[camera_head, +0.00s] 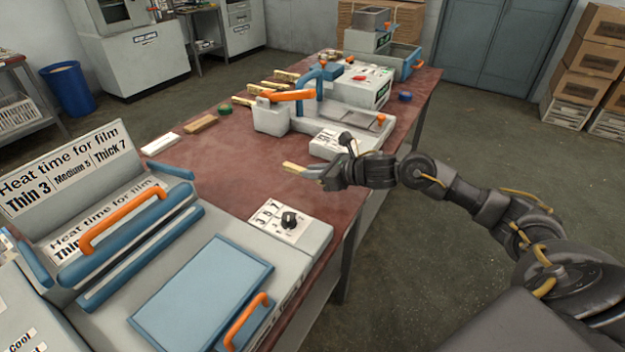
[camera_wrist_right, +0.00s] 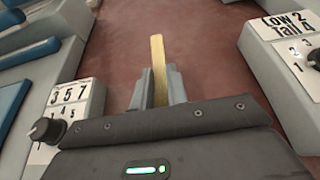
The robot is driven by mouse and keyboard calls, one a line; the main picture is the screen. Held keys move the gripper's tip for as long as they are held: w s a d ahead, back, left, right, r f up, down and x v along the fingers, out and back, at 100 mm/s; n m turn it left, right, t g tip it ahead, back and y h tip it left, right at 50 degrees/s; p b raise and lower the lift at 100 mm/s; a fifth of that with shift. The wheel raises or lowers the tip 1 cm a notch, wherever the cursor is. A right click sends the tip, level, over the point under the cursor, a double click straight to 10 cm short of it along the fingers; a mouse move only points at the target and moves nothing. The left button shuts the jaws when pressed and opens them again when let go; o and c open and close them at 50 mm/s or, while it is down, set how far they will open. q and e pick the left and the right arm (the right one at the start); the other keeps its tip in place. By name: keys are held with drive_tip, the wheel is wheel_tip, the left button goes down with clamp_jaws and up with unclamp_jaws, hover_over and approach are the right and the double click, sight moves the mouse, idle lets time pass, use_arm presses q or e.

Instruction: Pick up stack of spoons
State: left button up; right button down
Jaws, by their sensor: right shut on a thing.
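A light wooden stack of spoons (camera_wrist_right: 158,62) sticks out from between the two fingers of my right gripper (camera_wrist_right: 157,88) in the right wrist view. The right gripper (camera_head: 325,175) is shut on it. In the head view the stack (camera_head: 294,168) points left from the fingertips, over the red-brown table (camera_head: 232,165). Its inner end is hidden between the fingers. I cannot tell how many spoons it holds. My left gripper is not in view.
A film heating machine (camera_head: 190,290) with a dial fills the front left. A press (camera_head: 340,115) with an orange handle stands behind the right gripper. Several wooden pieces (camera_head: 201,123) and a white block (camera_head: 159,144) lie farther back. The table's middle is clear.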

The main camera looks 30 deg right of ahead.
use_arm(q)
drive_tip(key=shift+w+d+b, duration=0.2)
drive_tip(key=shift+w+b, duration=0.05)
drive_tip(key=shift+w, duration=0.35)
drive_tip(key=shift+w+d+b, duration=0.15)
drive_tip(key=shift+w+b, duration=0.05)
drive_tip(key=shift+w, duration=0.4)
use_arm(e)
drive_tip(key=s+a+r, duration=0.3)
drive_tip(key=s+r, duration=0.5)
drive_tip(key=s, duration=0.4)
drive_tip(key=shift+s+r, duration=0.25)
drive_tip(key=shift+r, duration=0.05)
use_arm(q)
drive_tip(key=shift+r, duration=0.1)
